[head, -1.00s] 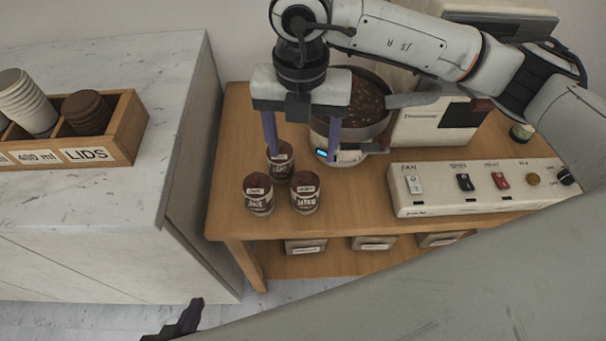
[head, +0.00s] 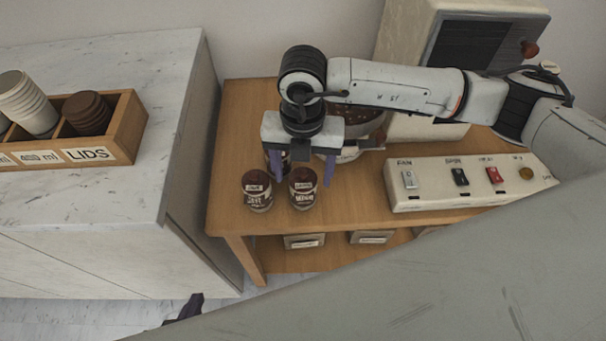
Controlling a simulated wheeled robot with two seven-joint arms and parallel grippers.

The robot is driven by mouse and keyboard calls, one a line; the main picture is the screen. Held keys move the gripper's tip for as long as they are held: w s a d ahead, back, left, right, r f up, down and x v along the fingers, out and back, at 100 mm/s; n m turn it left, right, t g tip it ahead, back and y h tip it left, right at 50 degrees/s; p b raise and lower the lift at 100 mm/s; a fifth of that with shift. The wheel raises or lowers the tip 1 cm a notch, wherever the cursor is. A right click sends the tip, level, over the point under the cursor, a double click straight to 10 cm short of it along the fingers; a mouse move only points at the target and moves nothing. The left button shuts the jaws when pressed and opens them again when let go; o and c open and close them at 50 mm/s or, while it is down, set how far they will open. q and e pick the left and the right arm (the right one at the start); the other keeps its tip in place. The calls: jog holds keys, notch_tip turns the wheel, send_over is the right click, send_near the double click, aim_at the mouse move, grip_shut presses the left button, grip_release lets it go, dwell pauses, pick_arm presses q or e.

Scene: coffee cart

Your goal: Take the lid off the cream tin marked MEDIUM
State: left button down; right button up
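Three cream tins with dark brown lids stand close together on the wooden cart. The front right tin (head: 303,196) has small lettering that seems to read MEDIUM, though it is blurred. The front left tin (head: 257,197) stands beside it with a label I cannot read. The back tin (head: 268,158) is mostly hidden behind my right gripper. My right gripper (head: 303,180) points down, open and empty, its purple fingers on either side of the front right tin in the picture. I cannot tell their exact height. Only a dark tip of my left gripper (head: 189,306) shows at the bottom.
A switch panel (head: 470,182) stands to the right on the cart (head: 345,211). A pan machine (head: 365,122) is behind my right gripper. A wooden box (head: 128,130) marked LIDS with cups is on the marble counter (head: 172,85) at left. Bare cart top lies between tins and panel.

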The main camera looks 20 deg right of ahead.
jog(key=c, duration=1)
jog(key=shift+r, duration=0.15)
